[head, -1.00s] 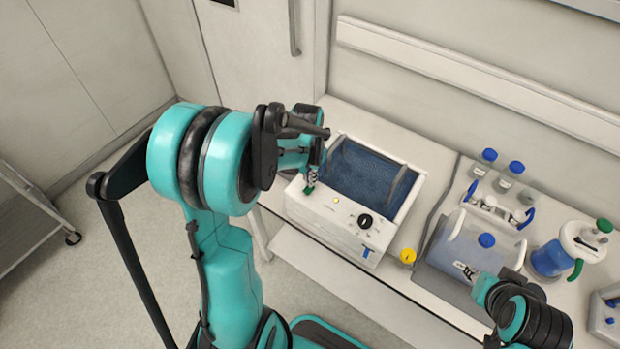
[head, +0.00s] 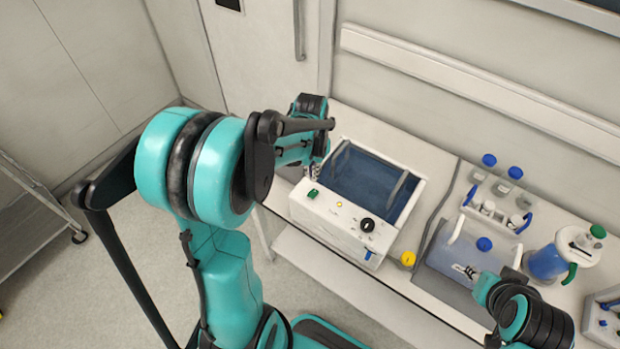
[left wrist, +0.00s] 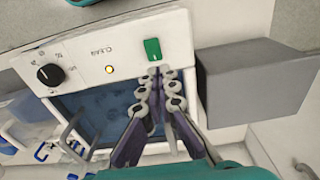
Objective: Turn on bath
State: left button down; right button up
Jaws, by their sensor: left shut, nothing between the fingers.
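The bath (head: 330,215) is a white box with an open basin of blue water (head: 365,182). Its front panel has a green switch (head: 313,193), a small yellow light (head: 339,204) and a black knob (head: 367,225). In the left wrist view the light (left wrist: 109,70) shows orange beside the word CLEAN, near the knob (left wrist: 50,74). My left gripper (head: 314,172) is shut and empty, just behind the green switch. In the left wrist view its fingertips (left wrist: 162,72) lie just below the switch (left wrist: 152,49), seemingly apart from it. My right gripper (head: 470,271) is small; its jaw state is unclear.
A grey block (left wrist: 254,82) is beside the bath in the left wrist view.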

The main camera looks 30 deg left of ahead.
pick_arm(q)
notch_tip(320, 180, up, 8)
jog(key=w+p, duration=0.1)
jog(key=shift+r, duration=0.15)
jog(key=shift+d, duration=0.15)
dwell(0.3)
jog(key=s+d+f+n+t+b, duration=0.1)
jog(key=s+d+f+t+b, duration=0.5)
jog(key=s+d+b, duration=0.4)
jog(key=shift+s+d+f+t+b, duration=0.35)
jog(key=shift+s+f, duration=0.4)
jog(key=shift+s, duration=0.45)
